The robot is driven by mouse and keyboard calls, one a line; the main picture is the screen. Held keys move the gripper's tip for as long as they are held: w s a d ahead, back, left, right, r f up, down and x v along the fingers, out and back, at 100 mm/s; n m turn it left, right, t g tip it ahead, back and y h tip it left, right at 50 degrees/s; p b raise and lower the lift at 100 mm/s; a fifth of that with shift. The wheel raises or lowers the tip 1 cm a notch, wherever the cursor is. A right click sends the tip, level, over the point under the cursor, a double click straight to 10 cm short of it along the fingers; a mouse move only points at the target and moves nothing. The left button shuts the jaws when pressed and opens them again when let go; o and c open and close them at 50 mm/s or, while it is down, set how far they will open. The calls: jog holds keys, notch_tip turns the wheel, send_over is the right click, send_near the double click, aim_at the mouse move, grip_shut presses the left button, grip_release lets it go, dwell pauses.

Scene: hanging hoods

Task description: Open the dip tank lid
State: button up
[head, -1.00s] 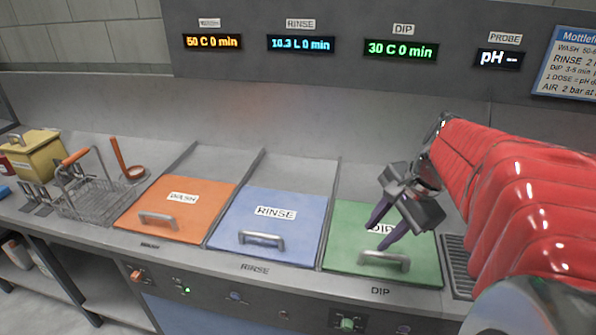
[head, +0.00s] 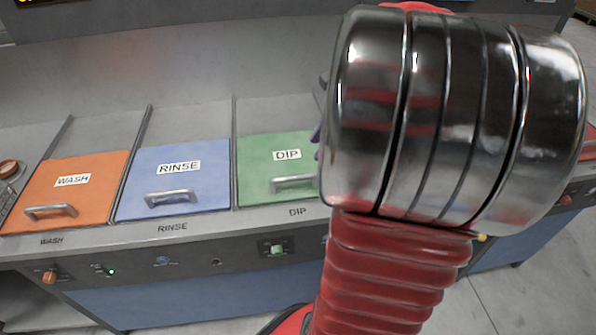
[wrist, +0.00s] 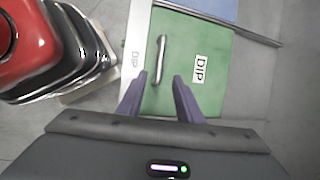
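The green dip tank lid (head: 262,160) lies shut over its tank, with a DIP label and a metal bar handle (head: 293,184) near its front edge. In the wrist view the green lid (wrist: 205,80) and its handle (wrist: 161,58) lie beyond my gripper (wrist: 160,90). Its two purple fingers are spread apart with nothing between them. In the head view my arm hides most of the gripper; only a bit of purple finger shows beside the lid's right edge.
A blue RINSE lid (head: 180,175) and an orange WASH lid (head: 70,190) lie shut to the left, each with a handle. The counter's front panel carries knobs and a green switch (head: 276,249). My arm blocks the right side of the head view.

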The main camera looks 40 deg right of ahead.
aim_at(295, 178)
jog(key=x, duration=1.3)
jog(key=shift+a+f, duration=0.1)
jog(key=shift+a, duration=0.05)
jog(key=shift+c, duration=0.2)
grip_shut()
